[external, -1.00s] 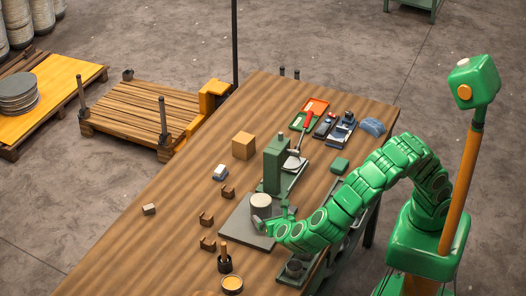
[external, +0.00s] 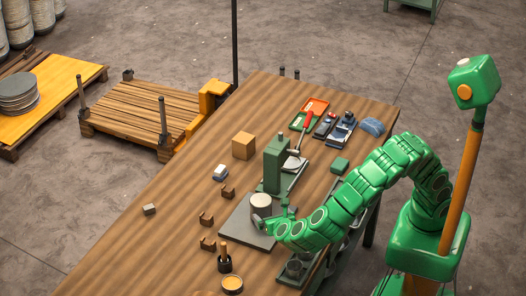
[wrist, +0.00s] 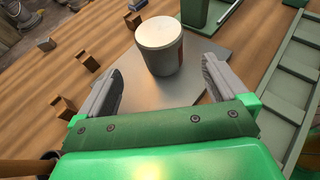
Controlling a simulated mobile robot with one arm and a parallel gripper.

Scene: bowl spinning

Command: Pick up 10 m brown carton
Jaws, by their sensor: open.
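The brown carton (external: 243,145), a plain tan cube-shaped box, sits on the wooden table left of the green press-like stand. I do not see it in the wrist view. My gripper (external: 264,222) is low over the grey plate, nearer the front of the table than the carton and well apart from it. In the wrist view my gripper (wrist: 162,70) is open, with its two grey fingers spread to either side of a pale cylinder (wrist: 160,43). The cylinder also shows in the external view (external: 261,205). I cannot tell whether either finger touches it.
The grey plate (external: 238,235) lies under the cylinder. The green stand (external: 276,165) rises between the carton and my arm's side. Small brown brackets (external: 207,244) and a grey-white block (external: 220,173) lie left of the plate. The table's left part is mostly clear.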

